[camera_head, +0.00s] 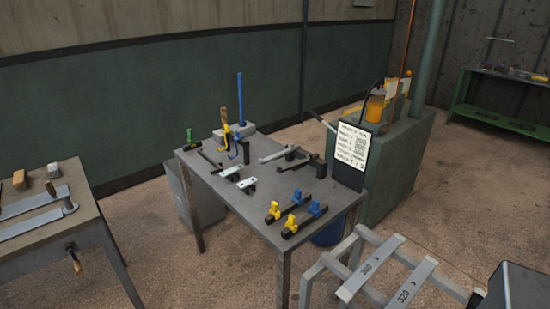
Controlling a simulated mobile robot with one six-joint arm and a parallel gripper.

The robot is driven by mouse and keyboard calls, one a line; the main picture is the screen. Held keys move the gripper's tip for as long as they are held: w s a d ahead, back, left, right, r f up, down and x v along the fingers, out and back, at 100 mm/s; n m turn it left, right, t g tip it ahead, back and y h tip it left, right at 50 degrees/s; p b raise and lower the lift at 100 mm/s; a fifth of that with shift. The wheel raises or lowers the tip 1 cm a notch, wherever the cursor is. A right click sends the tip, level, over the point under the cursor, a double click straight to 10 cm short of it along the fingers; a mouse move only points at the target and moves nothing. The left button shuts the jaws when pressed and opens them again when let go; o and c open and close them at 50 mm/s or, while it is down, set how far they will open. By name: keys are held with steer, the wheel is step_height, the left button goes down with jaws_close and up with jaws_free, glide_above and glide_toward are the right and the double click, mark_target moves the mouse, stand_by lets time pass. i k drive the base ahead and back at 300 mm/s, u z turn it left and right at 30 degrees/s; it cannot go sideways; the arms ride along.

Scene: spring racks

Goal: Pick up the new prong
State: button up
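I cannot tell for certain which item is the new prong. The grey metal table (222,203) in the middle holds the likely small parts. Two small silver pieces with dark undersides (238,178) lie at its centre. Behind them is a silver bar (272,156) beside black angled brackets (307,164). A dark rod (209,158) lies at the left. Two dark bars with yellow and blue blocks (296,214) lie at the front right. My gripper is not in view.
A grey block with an upright blue rod (240,100) stands at the table's back, and a written board (351,146) at its right. A bench with flat steel bars (35,222) is at left. A grey rack with numbered bars (368,268) is at lower right. Bare floor lies between.

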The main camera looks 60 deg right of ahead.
mark_target(291, 148)
steer(key=z, duration=0.15)
steer(key=i, duration=0.95)
steer(key=u, duration=0.1)
